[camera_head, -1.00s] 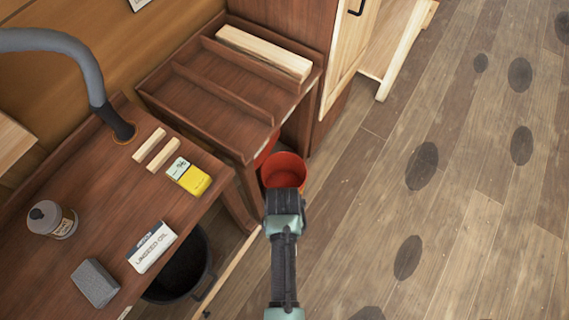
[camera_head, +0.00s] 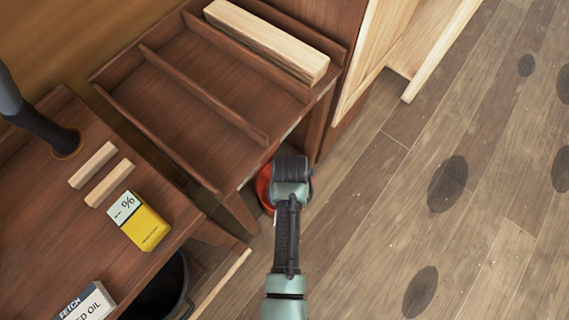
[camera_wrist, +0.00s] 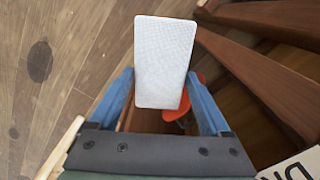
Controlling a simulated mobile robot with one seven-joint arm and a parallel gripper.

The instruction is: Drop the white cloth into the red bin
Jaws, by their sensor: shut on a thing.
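The white cloth (camera_wrist: 163,62) shows in the wrist view as a pale, flat, textured block. My gripper (camera_wrist: 160,90) is shut on it, one blue finger at each side. The red bin (camera_wrist: 190,108) shows in the wrist view partly behind the cloth and a finger. In the head view the red bin (camera_head: 265,188) stands on the floor beside the slatted bench, mostly hidden by my arm. The cloth and my fingers are hidden in the head view by my wrist. I cannot tell how high the cloth is above the bin.
A slatted wooden rack (camera_head: 200,95) with a pale timber (camera_head: 268,42) stands left of the bin. A black bucket (camera_head: 165,290) stands below. The floor at right is clear.

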